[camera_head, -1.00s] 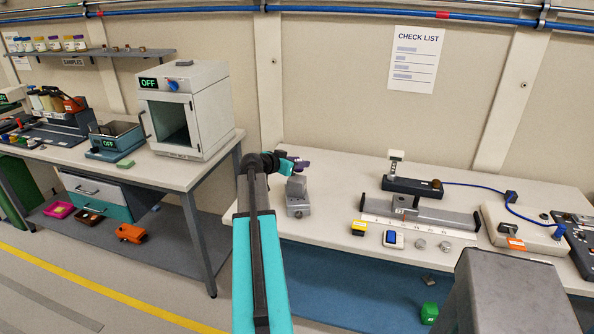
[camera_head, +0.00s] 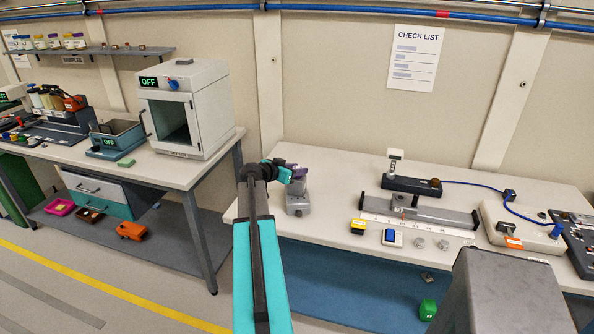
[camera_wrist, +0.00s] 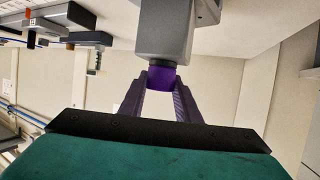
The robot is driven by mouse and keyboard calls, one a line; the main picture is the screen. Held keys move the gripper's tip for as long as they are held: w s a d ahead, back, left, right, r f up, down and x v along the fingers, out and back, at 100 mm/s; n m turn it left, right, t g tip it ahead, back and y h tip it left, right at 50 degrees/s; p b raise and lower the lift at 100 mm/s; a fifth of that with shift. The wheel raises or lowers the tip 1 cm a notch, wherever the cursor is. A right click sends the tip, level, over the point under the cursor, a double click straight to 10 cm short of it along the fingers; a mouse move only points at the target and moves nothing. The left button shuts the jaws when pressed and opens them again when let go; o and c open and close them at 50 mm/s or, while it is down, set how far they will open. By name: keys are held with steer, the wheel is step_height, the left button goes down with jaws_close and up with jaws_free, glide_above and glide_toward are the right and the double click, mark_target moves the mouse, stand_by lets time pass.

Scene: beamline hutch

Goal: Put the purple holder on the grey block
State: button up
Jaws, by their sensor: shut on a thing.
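The purple holder (camera_wrist: 162,78) is between the fingertips of my gripper (camera_wrist: 162,88) in the wrist view, which looks upside down. My gripper is shut on it. In the head view my gripper (camera_head: 297,173) holds the purple holder (camera_head: 303,170) at the top of the grey block (camera_head: 296,188). The grey block stands upright on a wider grey base (camera_head: 298,207) near the left end of the right table. In the wrist view the grey block (camera_wrist: 165,35) borders the holder with no clear gap. I cannot tell whether they touch, and the fingers hide part of the holder.
The right table (camera_head: 340,190) also carries a grey rail stage (camera_head: 430,213), a yellow-topped box (camera_head: 358,227) and a blue-topped box (camera_head: 392,237), all right of the block. Table space between block and rail is clear. A white oven (camera_head: 185,110) stands on the left bench.

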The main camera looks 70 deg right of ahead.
steer(key=o, duration=1.1)
steer(key=shift+r, duration=0.1)
steer(key=shift+r+p, duration=0.1)
steer(key=shift+p, duration=0.2)
steer(key=b+v, duration=0.4)
steer(key=v, duration=0.8)
